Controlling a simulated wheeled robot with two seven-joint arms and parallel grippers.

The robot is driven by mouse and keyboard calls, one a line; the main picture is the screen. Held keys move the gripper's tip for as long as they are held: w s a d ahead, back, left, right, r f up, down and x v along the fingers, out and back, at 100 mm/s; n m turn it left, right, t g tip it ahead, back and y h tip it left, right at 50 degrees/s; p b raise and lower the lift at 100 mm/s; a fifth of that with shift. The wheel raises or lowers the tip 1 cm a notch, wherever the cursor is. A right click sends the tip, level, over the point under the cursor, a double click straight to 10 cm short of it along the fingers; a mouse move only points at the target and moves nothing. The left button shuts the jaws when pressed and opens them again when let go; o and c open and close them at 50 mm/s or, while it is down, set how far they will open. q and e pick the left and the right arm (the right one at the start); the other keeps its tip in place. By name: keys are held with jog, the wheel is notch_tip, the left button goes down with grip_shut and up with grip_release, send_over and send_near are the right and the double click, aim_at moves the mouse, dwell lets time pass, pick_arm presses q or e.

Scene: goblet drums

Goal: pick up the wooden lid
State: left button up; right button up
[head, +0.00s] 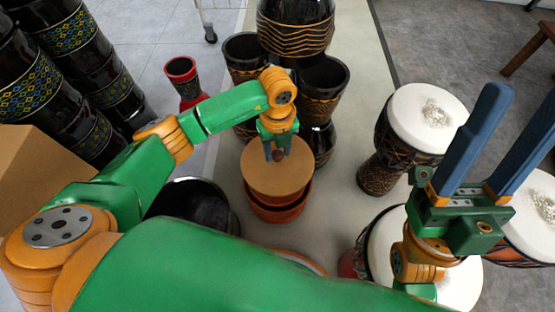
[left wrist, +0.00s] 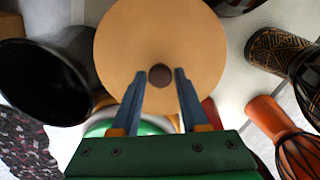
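The wooden lid (head: 262,176) is a round tan disc with a dark brown knob (left wrist: 160,75) at its centre. In the head view it lies on top of a reddish-brown round container (head: 278,211). In the left wrist view the lid (left wrist: 160,30) fills the upper middle. My left gripper (head: 275,154) is over the lid with a finger on each side of the knob. In the left wrist view a small gap shows between the knob and each fingertip of this gripper (left wrist: 160,74). My right gripper (head: 520,95) is raised at the right, fingers wide apart and empty.
Dark drums (head: 322,80) stand close behind the lid. White-topped goblet drums (head: 428,117) stand to the right. A black vessel (head: 190,200) is at the lid's left, and a small red drum (head: 181,70) stands farther back. Bare pale floor lies right of the lid.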

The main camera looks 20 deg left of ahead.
pick_arm(q)
grip_shut()
dwell(1.1)
